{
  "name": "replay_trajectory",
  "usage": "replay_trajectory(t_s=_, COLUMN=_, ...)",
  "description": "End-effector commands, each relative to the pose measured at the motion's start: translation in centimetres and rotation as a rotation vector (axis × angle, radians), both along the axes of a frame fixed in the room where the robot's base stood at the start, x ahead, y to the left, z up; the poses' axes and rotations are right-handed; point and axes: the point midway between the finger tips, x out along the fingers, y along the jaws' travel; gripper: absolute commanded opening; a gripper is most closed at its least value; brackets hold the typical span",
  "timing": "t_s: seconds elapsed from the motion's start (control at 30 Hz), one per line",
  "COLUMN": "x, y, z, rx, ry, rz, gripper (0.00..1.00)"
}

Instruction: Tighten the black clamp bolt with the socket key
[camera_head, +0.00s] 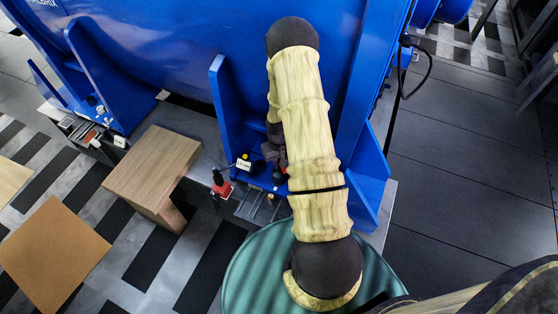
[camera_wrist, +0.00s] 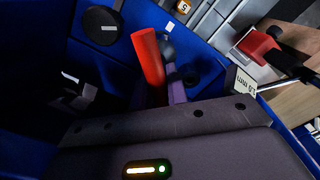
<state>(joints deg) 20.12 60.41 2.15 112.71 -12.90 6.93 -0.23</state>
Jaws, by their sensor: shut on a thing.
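My gripper (camera_head: 274,152) is low in front of the blue motor frame, partly hidden behind my arm in the head view. In the wrist view its dark body fills the bottom, and it is shut on the socket key, whose red handle (camera_wrist: 149,60) sticks up at the centre. A bit of red (camera_head: 281,174) also shows beside the gripper in the head view. The key's working end is hidden. A round black part (camera_wrist: 101,25) with a white label lies at upper left in the wrist view. I cannot tell which dark part is the black clamp bolt, or whether the key touches it.
The blue motor frame (camera_head: 226,110) rises close behind the gripper. A red and black tool (camera_head: 221,187) stands left of it near a white size label (camera_head: 243,164). A wooden block (camera_head: 152,165) is further left. A green round surface (camera_head: 252,275) lies below my arm.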

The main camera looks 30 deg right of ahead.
Motion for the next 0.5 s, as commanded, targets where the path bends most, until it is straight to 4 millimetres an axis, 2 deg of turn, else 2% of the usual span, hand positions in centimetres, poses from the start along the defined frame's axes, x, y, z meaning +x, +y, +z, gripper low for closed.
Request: replay_trajectory(t_s=0.5, x=0.03, y=-0.01, z=-0.85, rx=0.0, ry=-0.001, rz=0.0, gripper=0.0)
